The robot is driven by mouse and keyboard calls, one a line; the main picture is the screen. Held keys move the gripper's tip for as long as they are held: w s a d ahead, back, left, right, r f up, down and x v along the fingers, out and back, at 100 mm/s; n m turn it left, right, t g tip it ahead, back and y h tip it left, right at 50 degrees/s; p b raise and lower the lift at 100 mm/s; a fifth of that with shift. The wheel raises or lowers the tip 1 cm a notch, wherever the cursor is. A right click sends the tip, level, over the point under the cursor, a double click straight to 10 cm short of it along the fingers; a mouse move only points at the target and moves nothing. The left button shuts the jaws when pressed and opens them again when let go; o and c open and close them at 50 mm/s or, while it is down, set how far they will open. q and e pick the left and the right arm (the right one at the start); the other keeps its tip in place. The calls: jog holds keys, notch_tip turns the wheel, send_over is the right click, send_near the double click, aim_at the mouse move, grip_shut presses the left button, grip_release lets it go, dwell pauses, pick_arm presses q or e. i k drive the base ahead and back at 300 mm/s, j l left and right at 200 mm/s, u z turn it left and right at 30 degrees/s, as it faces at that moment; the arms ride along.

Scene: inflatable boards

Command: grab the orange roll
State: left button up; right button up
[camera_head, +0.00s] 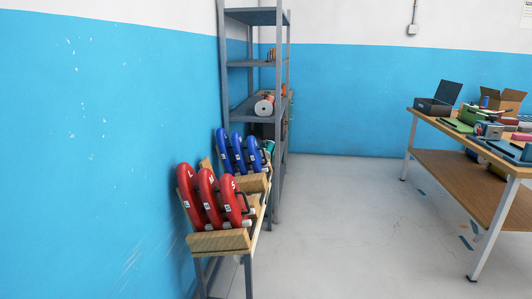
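Neither of my grippers is in view. I cannot pick out the orange roll for certain. A small orange item (284,89) shows at the right edge of the grey metal shelf rack (243,62), partly behind a post and too small to tell its shape. Another small orange-brown item (271,53) sits on a higher shelf.
A wooden stand (222,240) with red boards (207,198) and blue boards (237,150) stands along the left wall, before the rack. A cluttered workbench (463,181) with an open cardboard box (502,100) is at right. The floor (345,215) between is clear.

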aim_at(264, 108)
jog(key=i+l+z, duration=0.15)
jog(key=i+z, duration=0.55)
jog(key=i, duration=0.15)
jog(key=i+l+z, duration=0.1)
jog(key=i, duration=0.75)
jog(key=i+l+z, duration=0.15)
jog(key=i, duration=0.65)
jog(key=i+u, duration=0.35)
jog(key=i, duration=0.55)
jog(key=i+l+u, duration=0.1)
jog(key=i+u, duration=0.3)
jog(key=i, duration=0.55)
